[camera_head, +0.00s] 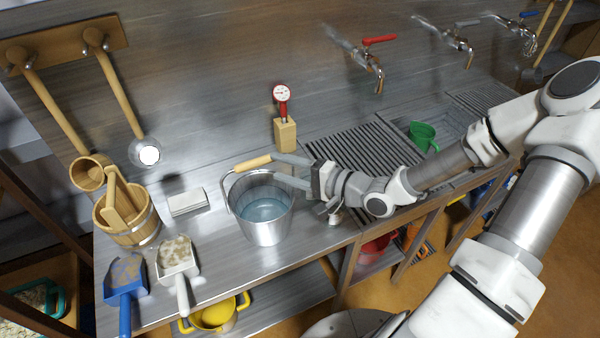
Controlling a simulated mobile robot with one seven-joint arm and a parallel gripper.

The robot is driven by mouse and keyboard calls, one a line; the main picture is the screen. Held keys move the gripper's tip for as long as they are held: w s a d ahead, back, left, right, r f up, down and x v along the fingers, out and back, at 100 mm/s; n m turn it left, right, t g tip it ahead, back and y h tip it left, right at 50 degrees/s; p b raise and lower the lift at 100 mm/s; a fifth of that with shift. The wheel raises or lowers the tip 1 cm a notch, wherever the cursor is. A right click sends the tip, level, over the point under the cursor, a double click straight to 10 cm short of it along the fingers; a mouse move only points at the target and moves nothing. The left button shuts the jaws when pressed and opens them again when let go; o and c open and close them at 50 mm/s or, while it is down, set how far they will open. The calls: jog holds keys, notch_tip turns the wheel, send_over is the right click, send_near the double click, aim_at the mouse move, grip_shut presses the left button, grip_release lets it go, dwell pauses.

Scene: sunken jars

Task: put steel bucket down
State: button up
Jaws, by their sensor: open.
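The steel bucket (268,228) stands upright on the steel counter (225,250), left of the slatted drainer. Bluish water (262,208) shows inside it. Its bail handle is raised, and the wooden grip (252,163) sits above the bucket's back rim. My gripper (275,169) comes in from the right over the bucket's rim. Its two fingers are apart and point left, with their tips close to the wooden grip. I cannot tell whether a finger touches the grip. The fingers hide part of the bucket's back right rim.
A wooden bucket (145,237), a pale block (187,202), a blue scoop (125,280) and a white scoop (177,259) are left of the bucket. A thermometer in a wooden block (285,134) stands behind. The drainer (365,150) and green jug (422,135) lie right.

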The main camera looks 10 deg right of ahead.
jog(key=v, duration=0.4)
jog(key=shift+s+d+r, duration=0.1)
jog(key=shift+s+d, duration=0.15)
